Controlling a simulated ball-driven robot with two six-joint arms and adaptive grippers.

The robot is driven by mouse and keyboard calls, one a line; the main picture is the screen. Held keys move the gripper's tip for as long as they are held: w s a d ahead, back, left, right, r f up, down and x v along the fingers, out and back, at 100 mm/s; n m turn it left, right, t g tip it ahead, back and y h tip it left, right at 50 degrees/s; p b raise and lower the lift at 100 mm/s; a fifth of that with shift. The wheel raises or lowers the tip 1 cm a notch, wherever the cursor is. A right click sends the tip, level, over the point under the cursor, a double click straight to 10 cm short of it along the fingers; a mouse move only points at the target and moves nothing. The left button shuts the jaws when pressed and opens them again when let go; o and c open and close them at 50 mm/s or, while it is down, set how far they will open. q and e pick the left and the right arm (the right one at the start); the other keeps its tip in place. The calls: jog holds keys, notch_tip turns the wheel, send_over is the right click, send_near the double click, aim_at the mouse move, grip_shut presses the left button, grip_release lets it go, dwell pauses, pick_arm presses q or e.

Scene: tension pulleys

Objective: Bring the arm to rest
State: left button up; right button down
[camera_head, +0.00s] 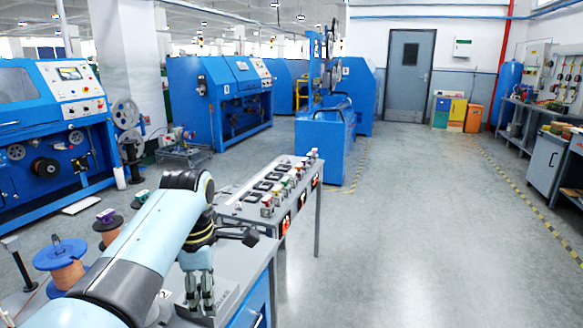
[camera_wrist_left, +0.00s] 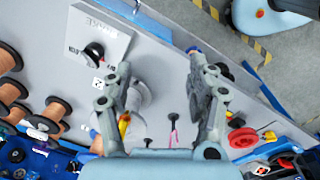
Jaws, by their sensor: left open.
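My left arm comes in from the lower left of the head view, and its left gripper (camera_head: 200,292) points down over the grey bench (camera_head: 262,252). In the wrist view the left gripper (camera_wrist_left: 160,82) has its two fingers spread wide apart. Nothing is held between them. A pale round part (camera_wrist_left: 143,97), partly hidden by one finger, shows on the bench surface below. Small dark posts (camera_wrist_left: 171,114) also stand in the gap between the fingers. My right gripper is not in view.
Copper spools (camera_wrist_left: 58,108) stand along the bench's left side in the wrist view. A white plate with a dark knob (camera_wrist_left: 94,50) and a red button (camera_wrist_left: 243,138) are nearby. Open floor (camera_head: 420,230) lies to the right.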

pick_arm(q)
jog(key=s+a+f+m+b, duration=0.3)
jog(key=s+f+m, duration=0.3)
jog(key=s+f, duration=1)
jog(key=s+a+f+m+b, duration=0.4)
jog(key=s+a+f+m, duration=0.2)
jog(key=s+f, duration=1)
jog(key=s+a+f+m+b, duration=0.4)
jog(key=s+f+m, duration=0.3)
jog(key=s+f, duration=1)
jog(key=s+a, duration=0.1)
jog(key=s, duration=0.3)
jog(key=shift+a+m+y, duration=0.15)
jog(key=shift+m+y, duration=0.15)
jog(key=shift+m, duration=0.1)
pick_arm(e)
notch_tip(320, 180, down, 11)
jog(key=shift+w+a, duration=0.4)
